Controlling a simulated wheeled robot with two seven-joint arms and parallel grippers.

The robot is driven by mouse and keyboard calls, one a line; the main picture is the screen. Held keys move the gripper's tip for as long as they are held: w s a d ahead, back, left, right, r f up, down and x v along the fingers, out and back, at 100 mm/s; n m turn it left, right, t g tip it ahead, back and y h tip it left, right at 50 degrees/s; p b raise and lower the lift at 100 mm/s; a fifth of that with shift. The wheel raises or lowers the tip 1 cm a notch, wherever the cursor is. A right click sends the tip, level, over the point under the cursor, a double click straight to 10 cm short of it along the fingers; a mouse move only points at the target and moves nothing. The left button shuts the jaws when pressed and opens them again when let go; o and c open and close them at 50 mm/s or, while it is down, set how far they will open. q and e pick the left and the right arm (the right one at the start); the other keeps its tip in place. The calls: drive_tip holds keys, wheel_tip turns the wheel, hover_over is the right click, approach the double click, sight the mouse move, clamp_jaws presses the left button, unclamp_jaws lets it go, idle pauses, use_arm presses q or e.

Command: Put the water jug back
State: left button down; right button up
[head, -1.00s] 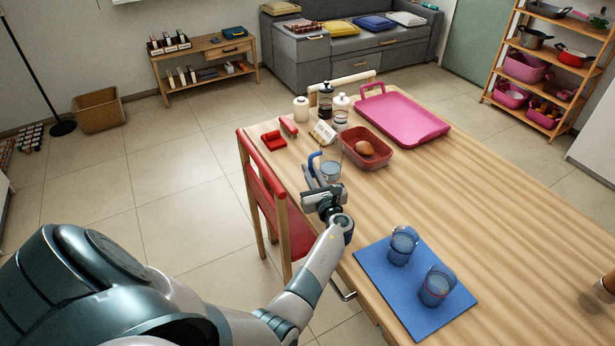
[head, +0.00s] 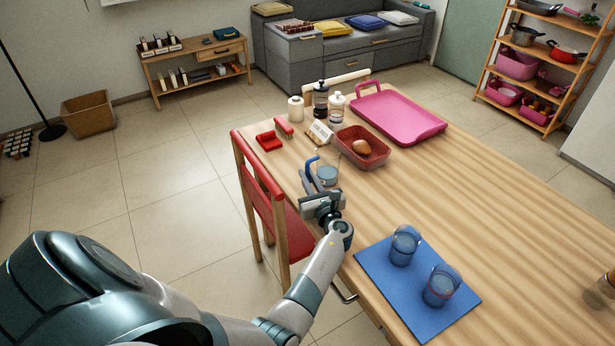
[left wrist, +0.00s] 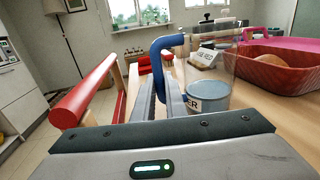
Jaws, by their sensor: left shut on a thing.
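The water jug (head: 328,174) is clear with a blue handle and some water in it. It is upright at the left side of the wooden table, beside the red bin. In the left wrist view the jug (left wrist: 208,98) shows a white label, partly hidden by my finger. My left gripper (head: 314,180) is shut on the jug's blue handle (left wrist: 158,65). I cannot tell whether the jug's base touches the table. My right gripper is not in view.
A red bin (head: 346,152) with a brown item, a small sign card (head: 320,132), bottles (head: 321,98) and a pink tray (head: 398,122) stand beyond. A blue mat (head: 376,277) with two glasses lies nearer. A red chair (head: 263,182) is at the left edge. The right side is mostly clear.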

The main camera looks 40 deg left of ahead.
use_arm(q)
drive_tip(key=c, duration=1.8)
unclamp_jaws()
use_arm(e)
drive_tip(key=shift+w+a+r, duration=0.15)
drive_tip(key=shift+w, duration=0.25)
